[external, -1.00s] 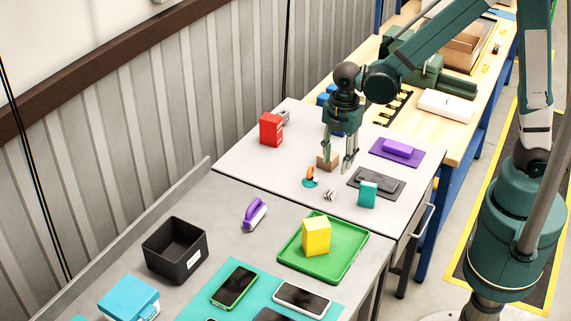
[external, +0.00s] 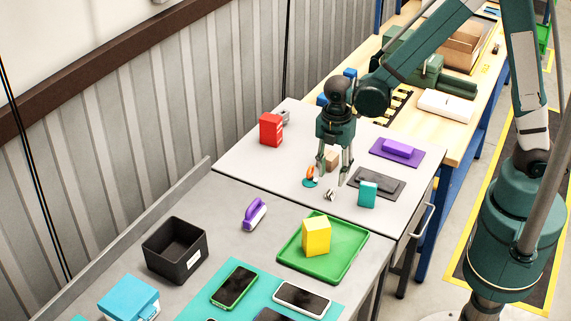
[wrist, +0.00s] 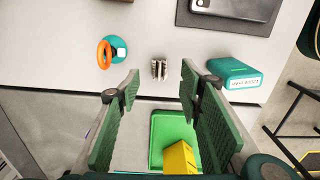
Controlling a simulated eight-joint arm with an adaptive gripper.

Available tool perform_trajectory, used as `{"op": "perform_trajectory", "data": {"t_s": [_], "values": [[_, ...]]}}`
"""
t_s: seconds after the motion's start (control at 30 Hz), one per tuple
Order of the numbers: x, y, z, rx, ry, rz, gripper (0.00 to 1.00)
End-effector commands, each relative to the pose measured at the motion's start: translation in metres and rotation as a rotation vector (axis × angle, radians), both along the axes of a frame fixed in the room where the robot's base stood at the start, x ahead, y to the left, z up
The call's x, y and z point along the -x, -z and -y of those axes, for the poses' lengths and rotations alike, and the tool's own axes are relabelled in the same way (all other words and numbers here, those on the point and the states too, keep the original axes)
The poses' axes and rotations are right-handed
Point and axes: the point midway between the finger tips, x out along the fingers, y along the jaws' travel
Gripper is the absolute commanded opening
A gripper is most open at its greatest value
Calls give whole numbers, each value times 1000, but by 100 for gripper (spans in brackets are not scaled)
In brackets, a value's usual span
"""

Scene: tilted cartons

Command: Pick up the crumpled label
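The crumpled label (external: 329,194) is a small grey-white, creased piece lying on the light grey table. In the wrist view the label (wrist: 159,69) lies upper centre, ahead of the gap between my fingers. My gripper (external: 334,180) points down above the table, close to the label and just behind it in the external view. In the wrist view my gripper (wrist: 160,90) has its two green finger pads wide apart, with nothing between them. I cannot tell the exact height of the fingertips over the table.
An orange and teal round item (wrist: 112,51) lies left of the label. A cardboard block (external: 332,160) is behind my fingers. A green tray (external: 290,259) holds a yellow block (external: 316,236).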

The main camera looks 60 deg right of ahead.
Motion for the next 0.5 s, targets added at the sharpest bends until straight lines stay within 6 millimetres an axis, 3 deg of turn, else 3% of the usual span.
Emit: {"op": "perform_trajectory", "data": {"t_s": [0.2, 0.5], "values": [[0, 12, 0, 0, 0, 0, 37], [0, 14, 0, 0, 0, 0, 37]]}}
